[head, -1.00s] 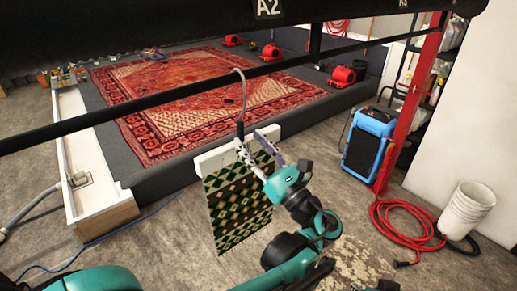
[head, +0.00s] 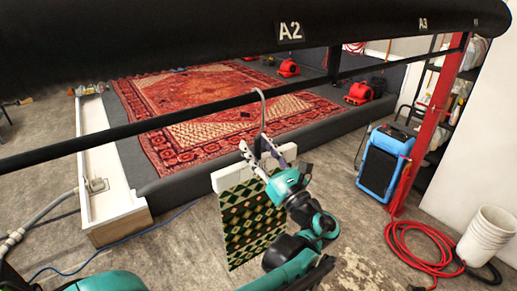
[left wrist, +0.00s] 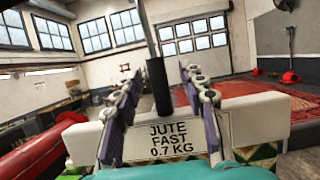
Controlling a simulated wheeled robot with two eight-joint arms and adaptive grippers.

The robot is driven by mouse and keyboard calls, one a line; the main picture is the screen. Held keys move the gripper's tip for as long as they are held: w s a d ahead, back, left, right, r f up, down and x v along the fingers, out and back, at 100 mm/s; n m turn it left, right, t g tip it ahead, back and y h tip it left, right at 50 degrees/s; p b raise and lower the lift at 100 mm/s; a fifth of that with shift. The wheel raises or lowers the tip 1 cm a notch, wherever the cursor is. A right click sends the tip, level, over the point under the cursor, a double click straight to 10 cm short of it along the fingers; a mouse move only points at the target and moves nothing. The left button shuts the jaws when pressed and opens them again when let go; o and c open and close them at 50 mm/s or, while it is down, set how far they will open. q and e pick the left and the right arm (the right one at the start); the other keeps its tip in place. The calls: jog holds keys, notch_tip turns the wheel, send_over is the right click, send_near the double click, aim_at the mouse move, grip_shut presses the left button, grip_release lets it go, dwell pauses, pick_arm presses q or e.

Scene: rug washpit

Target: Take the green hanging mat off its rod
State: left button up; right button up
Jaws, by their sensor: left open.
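The green mat (head: 250,222), patterned in green, cream and dark diamonds, hangs from a white hanger bar (head: 227,180). The hanger's grey hook (head: 262,97) loops up over the thin black rod (head: 170,119). My left gripper (head: 259,150) is open at the hanger's stem, just above the bar. In the left wrist view, the stem's black sleeve (left wrist: 158,85) stands between the two spread fingers, with gaps on both sides. The white bar (left wrist: 240,125) behind them carries a label reading "JUTE FAST 0.7 KG". My right gripper is not in view.
A thick black roll (head: 200,50) marked A2 and A3 spans above the rod. Behind lies a red rug (head: 190,110) in a grey-edged pit. A blue machine (head: 382,165), red post, coiled red hose (head: 420,250) and white buckets (head: 487,235) stand right.

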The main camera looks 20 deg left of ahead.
pick_arm(q)
jog(key=shift+c, duration=0.3)
grip_shut()
jog(key=shift+r, duration=0.15)
jog(key=shift+r+p, duration=1.55)
jog(key=shift+r, duration=0.5)
jog(key=shift+s+d, duration=0.1)
jog(key=shift+d, duration=0.05)
